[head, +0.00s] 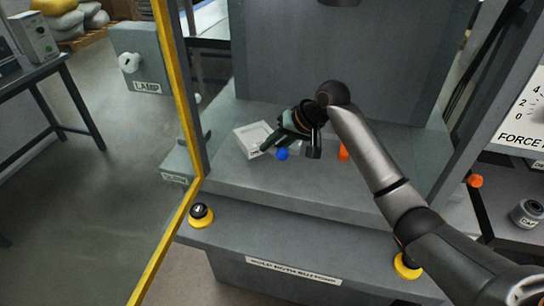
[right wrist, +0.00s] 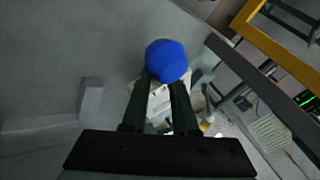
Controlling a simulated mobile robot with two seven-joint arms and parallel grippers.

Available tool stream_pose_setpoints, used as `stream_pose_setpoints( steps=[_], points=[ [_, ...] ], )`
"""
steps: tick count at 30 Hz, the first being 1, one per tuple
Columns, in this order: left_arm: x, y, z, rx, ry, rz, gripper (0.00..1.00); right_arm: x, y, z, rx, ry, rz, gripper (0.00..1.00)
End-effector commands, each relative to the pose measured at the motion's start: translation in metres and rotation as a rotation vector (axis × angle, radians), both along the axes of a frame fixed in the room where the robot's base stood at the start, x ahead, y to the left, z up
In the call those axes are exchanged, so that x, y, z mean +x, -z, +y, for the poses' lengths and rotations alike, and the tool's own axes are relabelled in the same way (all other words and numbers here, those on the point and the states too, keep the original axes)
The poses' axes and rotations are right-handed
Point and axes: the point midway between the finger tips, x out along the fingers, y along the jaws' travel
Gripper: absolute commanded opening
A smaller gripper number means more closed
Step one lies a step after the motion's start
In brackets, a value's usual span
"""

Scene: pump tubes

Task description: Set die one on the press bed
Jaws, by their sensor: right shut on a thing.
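A pale, flat square block (head: 250,136) with small dark lettering lies on the grey press bed (head: 225,172), just left of the fingers. I cannot read the lettering or tell whether the blue piece joins this block. A pale surface (right wrist: 160,98) also shows between the fingers in the right wrist view. My left gripper is out of view.
A small orange piece (head: 343,152) stands on the bed to the right of the gripper. A yellow upright (head: 178,85) edges the left side. Two yellow-ringed buttons (head: 201,216) (head: 407,266) sit at the front. The bed's front strip is clear. A grey cylinder (head: 527,213) stands far right.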

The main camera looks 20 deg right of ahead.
Motion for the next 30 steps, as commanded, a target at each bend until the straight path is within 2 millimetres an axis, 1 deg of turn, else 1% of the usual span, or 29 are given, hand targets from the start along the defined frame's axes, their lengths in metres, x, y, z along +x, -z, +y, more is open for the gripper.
stream_pose_setpoints(
  steps=[1,8,10,13,16,27,28,30],
  points=[
    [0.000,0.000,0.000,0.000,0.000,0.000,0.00,0.005,-0.001,0.001,0.005,0.001,-0.011,0.00],
    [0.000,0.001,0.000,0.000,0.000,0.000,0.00,0.011,0.007,0.000,0.005,-0.001,-0.010,0.00],
    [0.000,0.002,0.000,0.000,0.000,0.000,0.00,0.013,0.013,0.000,0.005,0.000,-0.008,0.00],
    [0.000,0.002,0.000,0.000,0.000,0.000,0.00,0.012,0.028,0.000,0.004,-0.001,-0.008,0.00],
    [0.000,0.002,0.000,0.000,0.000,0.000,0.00,0.013,0.038,0.000,0.005,0.001,-0.009,0.00],
    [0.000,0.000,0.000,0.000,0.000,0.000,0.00,0.013,0.041,0.000,0.005,-0.001,-0.011,0.00],
    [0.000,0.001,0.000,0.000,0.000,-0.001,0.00,0.011,0.046,0.000,0.001,0.000,0.000,0.29],
    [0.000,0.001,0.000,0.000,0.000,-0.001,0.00,0.011,0.046,0.000,0.001,0.000,0.000,0.37]
  ],
)
